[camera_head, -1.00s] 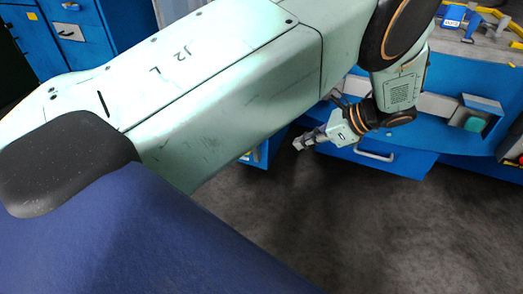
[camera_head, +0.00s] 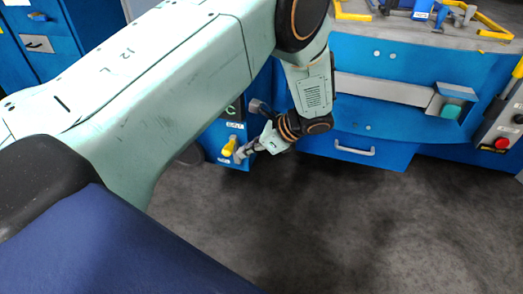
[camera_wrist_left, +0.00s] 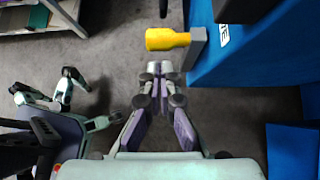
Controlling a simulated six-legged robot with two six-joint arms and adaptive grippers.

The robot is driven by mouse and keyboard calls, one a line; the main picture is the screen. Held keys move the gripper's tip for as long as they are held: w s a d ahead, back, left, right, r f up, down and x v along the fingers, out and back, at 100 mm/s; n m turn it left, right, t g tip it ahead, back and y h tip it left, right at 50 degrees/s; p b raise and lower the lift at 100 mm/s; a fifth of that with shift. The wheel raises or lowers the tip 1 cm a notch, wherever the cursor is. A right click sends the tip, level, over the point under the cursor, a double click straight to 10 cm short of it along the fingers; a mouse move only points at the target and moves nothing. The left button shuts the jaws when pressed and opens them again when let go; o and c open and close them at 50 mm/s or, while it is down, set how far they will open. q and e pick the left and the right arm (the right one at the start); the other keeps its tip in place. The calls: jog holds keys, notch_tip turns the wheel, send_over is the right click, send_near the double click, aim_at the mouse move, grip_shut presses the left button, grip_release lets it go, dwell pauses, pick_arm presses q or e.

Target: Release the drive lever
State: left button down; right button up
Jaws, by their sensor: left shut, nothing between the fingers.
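The drive lever, a yellow handle (camera_head: 229,146), is on the blue panel at the lower left of the machine. In the left wrist view its yellow grip (camera_wrist_left: 167,39) points left from a grey arm beside the blue wall. My left gripper (camera_head: 241,156) is close to the lever, just to its lower right in the head view. In the left wrist view the fingertips (camera_wrist_left: 160,68) are together, empty, and just below the yellow grip. I cannot tell whether they touch it. My right gripper cannot be made out.
The blue machine (camera_head: 400,60) has a drawer handle (camera_head: 355,150), a green button (camera_head: 452,111) and a red button (camera_head: 501,143) to the right. A blue cabinet (camera_head: 40,62) stands at the left. The dark floor (camera_head: 350,230) in front is clear.

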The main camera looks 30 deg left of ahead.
aim_at(229, 148)
pick_arm(q)
jog(key=shift+s+a+r, duration=0.1)
jog(key=shift+s+a, duration=0.15)
jog(key=shift+a, duration=0.5)
jog(key=p, duration=0.1)
jog(key=a+h+p, duration=0.1)
jog(key=shift+s+a+r+p, duration=0.2)
jog(key=shift+r+p, duration=0.1)
jog(key=shift+p, duration=0.1)
jog(key=shift+s+a+h+p, duration=0.15)
jog(key=shift+a+h+p, duration=0.15)
jog(key=shift+a+p, duration=0.25)
jog(key=shift+f, duration=0.1)
